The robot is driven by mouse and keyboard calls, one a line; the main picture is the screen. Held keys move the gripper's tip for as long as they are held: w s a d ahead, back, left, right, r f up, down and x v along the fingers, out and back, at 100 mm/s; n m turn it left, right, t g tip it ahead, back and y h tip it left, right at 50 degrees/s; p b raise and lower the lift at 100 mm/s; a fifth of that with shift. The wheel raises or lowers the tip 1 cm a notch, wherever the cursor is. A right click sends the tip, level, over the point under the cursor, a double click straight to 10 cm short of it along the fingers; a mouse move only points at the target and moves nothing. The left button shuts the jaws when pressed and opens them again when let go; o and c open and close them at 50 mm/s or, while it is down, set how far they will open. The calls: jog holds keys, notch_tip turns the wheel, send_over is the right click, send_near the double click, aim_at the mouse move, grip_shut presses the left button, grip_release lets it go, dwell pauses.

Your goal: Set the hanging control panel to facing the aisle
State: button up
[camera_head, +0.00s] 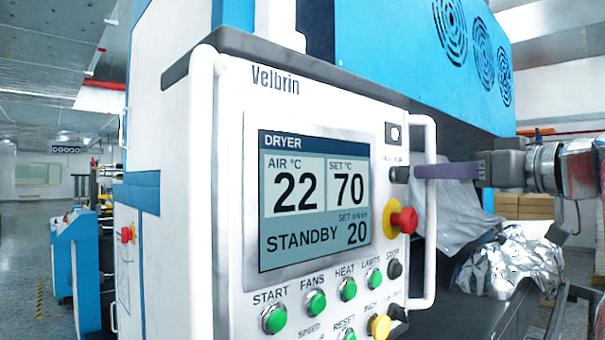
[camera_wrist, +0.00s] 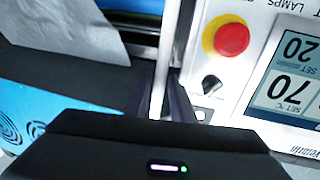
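The control panel (camera_head: 400,270) is a white box with a DRYER screen (camera_head: 314,200) reading STANDBY; its front is turned towards me and slightly right in the head view. It has a white bar handle on each side, the left handle (camera_head: 203,200) and the right handle (camera_head: 430,245). My gripper (camera_head: 432,171) reaches in from the right, with a finger crossing the upper part of the right handle. In the wrist view the handle bar (camera_wrist: 174,40) runs between my two dark fingers, which lie close on both sides, apparently shut on it. The fingertips' contact is partly hidden.
A red emergency knob (camera_head: 404,221) sits close to the right handle. The blue machine housing (camera_head: 410,60) is behind and above the panel. Crumpled foil (camera_head: 510,262) lies on the right. An aisle floor (camera_head: 30,285) is open on the far left.

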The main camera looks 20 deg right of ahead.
jog(key=shift+w+a, duration=0.2)
jog(key=shift+w, duration=1.15)
jog(key=shift+w+a, duration=0.2)
jog(key=shift+w, duration=1.15)
jog(key=shift+c, duration=0.2)
grip_shut()
